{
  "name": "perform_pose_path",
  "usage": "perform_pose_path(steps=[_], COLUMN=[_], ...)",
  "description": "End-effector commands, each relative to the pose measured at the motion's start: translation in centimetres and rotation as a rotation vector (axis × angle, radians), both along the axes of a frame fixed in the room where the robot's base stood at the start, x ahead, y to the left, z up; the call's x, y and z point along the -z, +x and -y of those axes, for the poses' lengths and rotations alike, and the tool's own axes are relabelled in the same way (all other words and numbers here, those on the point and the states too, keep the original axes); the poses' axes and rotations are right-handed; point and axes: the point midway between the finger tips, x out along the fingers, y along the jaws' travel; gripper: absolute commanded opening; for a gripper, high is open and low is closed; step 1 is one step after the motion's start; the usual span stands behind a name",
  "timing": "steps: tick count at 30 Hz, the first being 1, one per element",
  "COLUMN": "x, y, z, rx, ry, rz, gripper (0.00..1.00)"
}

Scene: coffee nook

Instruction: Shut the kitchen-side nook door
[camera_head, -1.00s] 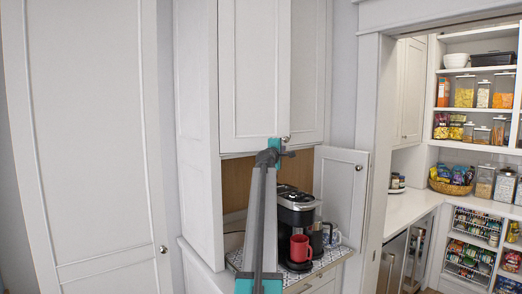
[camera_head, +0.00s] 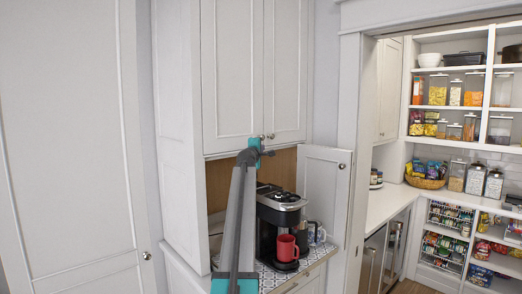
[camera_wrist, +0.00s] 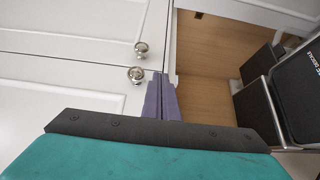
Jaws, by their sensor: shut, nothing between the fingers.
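One white nook door (camera_head: 324,185) stands open at the right side of the coffee nook, with its knob (camera_head: 341,166) near its upper right corner. I cannot tell whether it is the kitchen-side door. No left nook door can be made out clearly; my arm covers part of that side. My gripper (camera_head: 268,153) is in front of the nook's top edge, just below the upper cabinet knobs. In the wrist view its purple-grey fingers (camera_wrist: 162,97) are together and empty, beside the opening with its wooden back (camera_wrist: 215,70).
Two upper cabinet doors (camera_head: 232,75) are shut above the nook. A black coffee maker (camera_head: 277,215) and a red mug (camera_head: 287,248) stand on the patterned counter mat (camera_head: 268,272). A tall white door (camera_head: 75,140) is at left. The pantry opening is at right.

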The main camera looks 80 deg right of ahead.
Motion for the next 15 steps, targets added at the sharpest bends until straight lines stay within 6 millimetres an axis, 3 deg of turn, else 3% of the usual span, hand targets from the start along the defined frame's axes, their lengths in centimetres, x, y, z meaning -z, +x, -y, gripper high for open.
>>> perform_pose_path(steps=[15], x=[-0.1], y=[-1.2], z=[-1.5], rx=[-0.002], ry=[0.000], rz=[0.001], gripper=[0.00])
